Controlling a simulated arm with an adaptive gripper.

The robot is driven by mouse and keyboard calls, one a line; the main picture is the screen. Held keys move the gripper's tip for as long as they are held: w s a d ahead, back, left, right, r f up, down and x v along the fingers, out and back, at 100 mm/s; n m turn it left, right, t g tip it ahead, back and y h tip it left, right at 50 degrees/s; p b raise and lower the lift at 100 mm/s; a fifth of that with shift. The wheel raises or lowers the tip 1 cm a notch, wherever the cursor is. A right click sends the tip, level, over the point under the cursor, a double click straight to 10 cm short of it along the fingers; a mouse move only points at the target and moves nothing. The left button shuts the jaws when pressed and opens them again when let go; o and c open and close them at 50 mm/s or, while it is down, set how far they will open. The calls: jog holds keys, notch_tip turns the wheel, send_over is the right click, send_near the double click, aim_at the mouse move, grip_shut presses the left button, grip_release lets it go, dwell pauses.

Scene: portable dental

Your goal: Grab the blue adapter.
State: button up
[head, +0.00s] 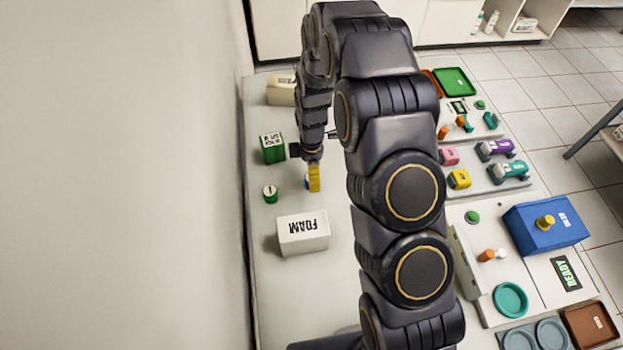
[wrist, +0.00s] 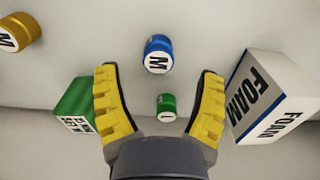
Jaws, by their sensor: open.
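The blue adapter (wrist: 158,56) is a short blue cylinder with a white end marked "M". In the wrist view it lies ahead of my gripper (wrist: 158,72), centred between the two yellow fingers. The fingers are spread wide, with nothing held and no visible contact with the adapter. In the head view my gripper (head: 314,178) is low over the pale worktop, and a small patch of blue (head: 307,183) shows beside its yellow finger. Most of the adapter is hidden there.
A small green cylinder (wrist: 166,107) also lies between the fingers' lines. A green box (wrist: 75,104) is left, a white FOAM box (wrist: 268,98) right, a yellow cylinder (wrist: 20,32) top left. A wall (head: 190,180) bounds the worktop's left side.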

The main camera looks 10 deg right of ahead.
notch_tip(320, 180, down, 5)
jog(key=shift+r, duration=0.2)
jog(key=shift+w, duration=0.1)
jog(key=c, duration=1.2)
jog(key=shift+r, duration=0.1)
